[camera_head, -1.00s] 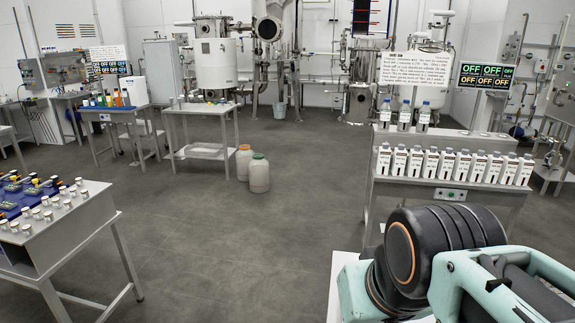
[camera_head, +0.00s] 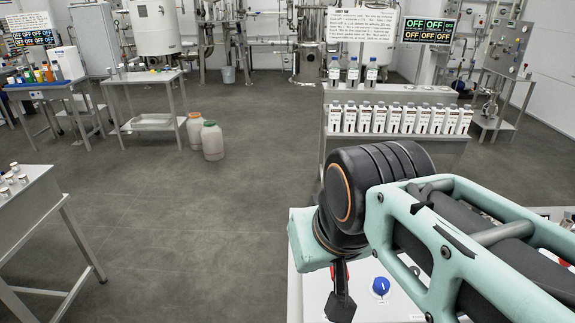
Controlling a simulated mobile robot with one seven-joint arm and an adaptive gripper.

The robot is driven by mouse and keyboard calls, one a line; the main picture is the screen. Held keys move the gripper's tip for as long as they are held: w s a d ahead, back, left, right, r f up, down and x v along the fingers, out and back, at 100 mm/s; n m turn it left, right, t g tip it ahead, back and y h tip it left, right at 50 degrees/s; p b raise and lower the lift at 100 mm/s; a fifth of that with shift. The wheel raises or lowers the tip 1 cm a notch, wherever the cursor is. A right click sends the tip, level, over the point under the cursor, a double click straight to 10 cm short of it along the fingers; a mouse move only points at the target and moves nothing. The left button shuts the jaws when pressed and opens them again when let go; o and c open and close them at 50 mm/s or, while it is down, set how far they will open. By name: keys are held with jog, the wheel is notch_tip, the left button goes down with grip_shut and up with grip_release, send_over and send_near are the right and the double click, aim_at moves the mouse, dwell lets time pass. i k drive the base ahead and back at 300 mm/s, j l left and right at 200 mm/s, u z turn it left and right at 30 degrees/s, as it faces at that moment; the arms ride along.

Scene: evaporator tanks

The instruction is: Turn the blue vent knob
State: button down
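A blue knob (camera_head: 381,286) sits on a white panel (camera_head: 385,308) low in the picture, right of centre. The knob is round, with a dark ring around its base. My teal and black arm reaches over the panel from the right, and its thick black joint hangs above and left of the knob.
A bench with a row of white bottles (camera_head: 392,120) stands beyond the panel, below a dark OFF display (camera_head: 427,30). Two drums (camera_head: 212,141) stand on the floor at centre left. A table edge (camera_head: 40,215) is at left. The grey floor between is clear.

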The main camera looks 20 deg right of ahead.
aim_at(381, 286)
jog(key=z, duration=1.45)
jog(key=l+u, duration=0.4)
jog(key=l, duration=0.2)
jog(key=j, duration=0.1)
jog(key=l, duration=0.1)
